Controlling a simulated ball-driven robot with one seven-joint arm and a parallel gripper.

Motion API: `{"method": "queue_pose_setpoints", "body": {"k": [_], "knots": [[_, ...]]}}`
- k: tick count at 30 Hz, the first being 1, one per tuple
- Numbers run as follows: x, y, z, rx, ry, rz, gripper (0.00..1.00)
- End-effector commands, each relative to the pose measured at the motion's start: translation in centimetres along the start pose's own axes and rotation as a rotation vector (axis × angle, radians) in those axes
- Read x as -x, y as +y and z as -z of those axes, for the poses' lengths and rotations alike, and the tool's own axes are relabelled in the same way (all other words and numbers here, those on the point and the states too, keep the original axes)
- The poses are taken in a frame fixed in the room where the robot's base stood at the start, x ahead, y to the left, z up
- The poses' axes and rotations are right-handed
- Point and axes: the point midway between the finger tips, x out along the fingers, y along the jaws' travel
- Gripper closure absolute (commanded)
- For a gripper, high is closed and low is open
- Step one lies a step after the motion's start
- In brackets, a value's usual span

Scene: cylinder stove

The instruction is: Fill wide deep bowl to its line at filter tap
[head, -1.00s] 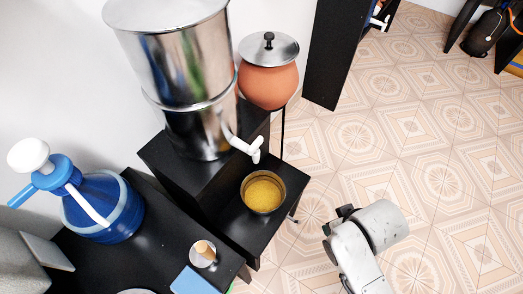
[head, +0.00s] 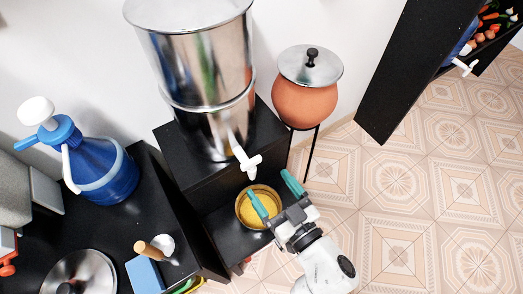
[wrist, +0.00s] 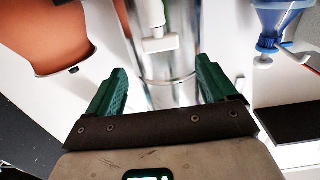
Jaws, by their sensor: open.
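The tap is white, on a shiny steel filter (head: 200,75), and shows in the wrist view (wrist: 157,43). My gripper (head: 267,181) is open and empty, with green fingers. In the head view its left finger overlaps the bowl and its right finger lies right of the rim; contact cannot be told. In the wrist view my gripper (wrist: 161,65) faces the filter and tap; the bowl is not seen.
A clay pot (head: 305,100) with a steel lid stands right of the filter. A blue water jug (head: 103,175), a steel lid (head: 80,277) and a blue block (head: 144,273) are on the left counter. Tiled floor (head: 420,200) is free at right.

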Motion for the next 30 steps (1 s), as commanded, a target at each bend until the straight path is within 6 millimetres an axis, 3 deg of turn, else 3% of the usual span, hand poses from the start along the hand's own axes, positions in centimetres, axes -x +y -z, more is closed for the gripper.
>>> {"method": "queue_pose_setpoints", "body": {"k": [5,19,30], "knots": [[-1.4,-0.4,0.1,0.001,0.008,0.014,0.15],[-9.2,-0.3,0.1,0.0,0.007,0.01,0.15],[-10.8,-0.3,0.1,0.0,0.005,0.009,0.15]]}}
